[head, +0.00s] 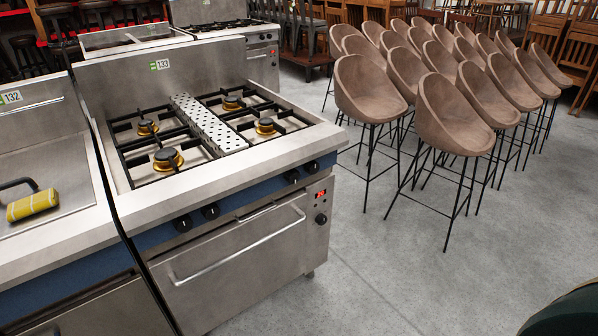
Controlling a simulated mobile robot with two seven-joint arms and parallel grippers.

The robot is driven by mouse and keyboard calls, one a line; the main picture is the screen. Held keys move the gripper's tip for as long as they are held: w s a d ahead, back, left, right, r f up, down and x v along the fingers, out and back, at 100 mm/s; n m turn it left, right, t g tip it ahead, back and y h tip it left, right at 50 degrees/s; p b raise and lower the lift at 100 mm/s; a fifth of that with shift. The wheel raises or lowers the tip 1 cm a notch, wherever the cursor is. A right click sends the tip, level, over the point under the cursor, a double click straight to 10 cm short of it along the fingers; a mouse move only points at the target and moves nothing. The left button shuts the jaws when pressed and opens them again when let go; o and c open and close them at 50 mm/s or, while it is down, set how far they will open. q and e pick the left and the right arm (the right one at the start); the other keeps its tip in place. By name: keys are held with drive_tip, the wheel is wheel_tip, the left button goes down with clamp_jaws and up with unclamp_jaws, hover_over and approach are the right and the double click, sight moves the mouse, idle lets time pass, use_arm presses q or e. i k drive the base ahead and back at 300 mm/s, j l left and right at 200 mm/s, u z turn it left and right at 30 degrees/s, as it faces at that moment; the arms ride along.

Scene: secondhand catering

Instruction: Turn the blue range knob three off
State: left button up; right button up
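The range (215,195) stands left of centre in the head view, with a steel hob, several burners and a blue front strip. Black knobs sit on that strip: two at left, an outer one (182,223) and an inner one (210,211), and two at right, an inner one (291,175) and an outer one (312,167). The inner right knob is third from the left. Their pointer positions are too small to tell. Another black knob (321,218) is on the oven panel below a red display (320,194). Neither gripper is in view.
The oven door handle (240,246) juts out below the knobs. A steel griddle unit (45,170) with a yellow-wrapped object (32,204) adjoins the range at left. Rows of brown bar stools (455,125) stand to the right. The grey floor (370,265) before the range's right side is clear.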

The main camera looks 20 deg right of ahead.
sight(293, 177)
drive_tip(key=i+l+u, duration=0.1)
drive_tip(key=l, duration=0.4)
drive_tip(key=i+l+u, duration=0.1)
drive_tip(key=i+l, duration=0.2)
drive_tip(key=l, duration=0.2)
drive_tip(key=i+l, duration=0.15)
drive_tip(key=l, duration=0.35)
drive_tip(key=i+l+u, duration=0.15)
drive_tip(key=l, duration=0.35)
drive_tip(key=i+l+u, duration=0.1)
drive_tip(key=l, duration=0.4)
drive_tip(key=i+l+u, duration=0.1)
drive_tip(key=l, duration=0.45)
drive_tip(key=i+l+u, duration=0.1)
drive_tip(key=l, duration=0.45)
drive_tip(key=i+l, duration=0.15)
drive_tip(key=l, duration=0.4)
drive_tip(key=u, duration=0.05)
